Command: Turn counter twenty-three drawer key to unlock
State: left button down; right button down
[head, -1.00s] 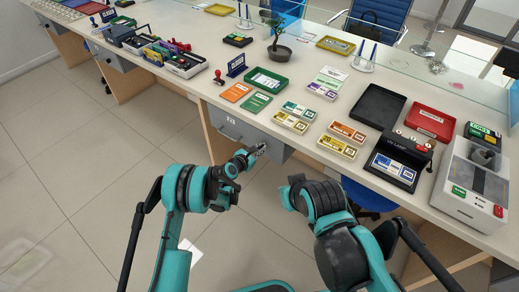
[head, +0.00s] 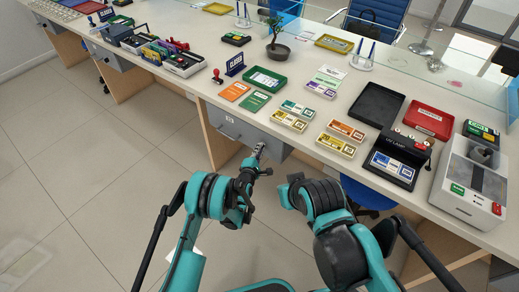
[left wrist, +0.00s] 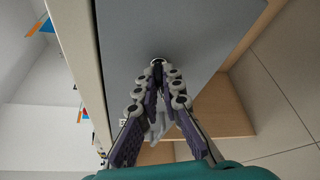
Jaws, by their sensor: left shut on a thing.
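The grey drawer (head: 222,124) under the counter is closed, with a small number label (head: 229,119) and a handle on its front. Its front fills the upper middle of the left wrist view (left wrist: 190,30). My left gripper (head: 258,152) is at the right part of this front, its fingertips against the lock area. In the left wrist view, the fingers (left wrist: 158,70) close together at the tips around a small dark round thing at the drawer face. The key is hidden between the fingertips, so its angle cannot be told.
The counter top (head: 335,100) above the drawer holds colored cards, a green tray (head: 267,79), a black tray (head: 377,104), a red tray (head: 428,120) and a UV lamp device (head: 408,147). A wooden side panel (head: 218,145) stands left of the drawer. The floor in front is clear.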

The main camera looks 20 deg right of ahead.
pick_arm(q)
jog(key=shift+f+m+t, duration=0.15)
jog(key=shift+m+t, duration=0.45)
jog(key=shift+m, duration=0.8)
jog(key=c, duration=1.7)
grip_release()
